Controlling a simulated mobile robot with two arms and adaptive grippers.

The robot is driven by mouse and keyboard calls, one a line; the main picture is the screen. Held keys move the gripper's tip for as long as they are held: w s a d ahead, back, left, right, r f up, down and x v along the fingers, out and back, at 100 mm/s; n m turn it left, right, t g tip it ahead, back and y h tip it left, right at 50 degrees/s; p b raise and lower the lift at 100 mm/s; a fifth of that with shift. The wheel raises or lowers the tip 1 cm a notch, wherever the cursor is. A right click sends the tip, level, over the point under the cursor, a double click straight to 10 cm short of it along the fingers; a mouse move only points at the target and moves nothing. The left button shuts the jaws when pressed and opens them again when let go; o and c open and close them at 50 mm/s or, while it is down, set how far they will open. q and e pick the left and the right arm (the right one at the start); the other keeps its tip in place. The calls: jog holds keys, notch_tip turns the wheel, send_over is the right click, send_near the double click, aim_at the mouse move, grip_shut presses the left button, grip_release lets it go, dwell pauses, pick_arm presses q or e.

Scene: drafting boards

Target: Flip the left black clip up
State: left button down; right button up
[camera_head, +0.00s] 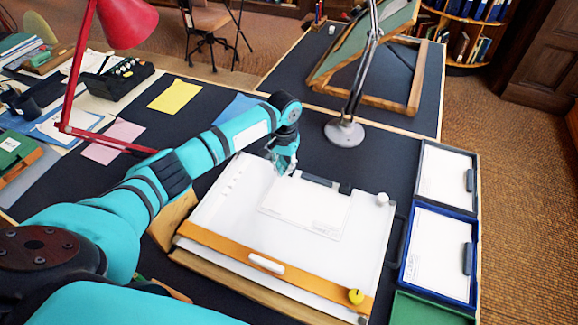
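A white drafting board (225,213) lies tilted on the dark desk mat, with a white sheet (310,208) on it. A dark clip bar (318,181) runs along the sheet's top edge, with a black clip piece (345,188) at its right end. My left gripper (284,165) points down at the bar's left end, over the sheet's top left corner. It covers that spot, so the left black clip is hidden or cannot be told apart, and contact is unclear. The gripper's fingers are small and blurred. My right gripper is out of view.
A grey lamp base (344,132) stands behind the board. Paper trays (436,252) line the right edge. A red lamp (75,75) stands left.

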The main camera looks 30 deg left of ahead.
pick_arm(q)
jog(key=shift+f, duration=0.2)
jog(key=shift+f, duration=0.65)
jog(key=shift+w, duration=0.2)
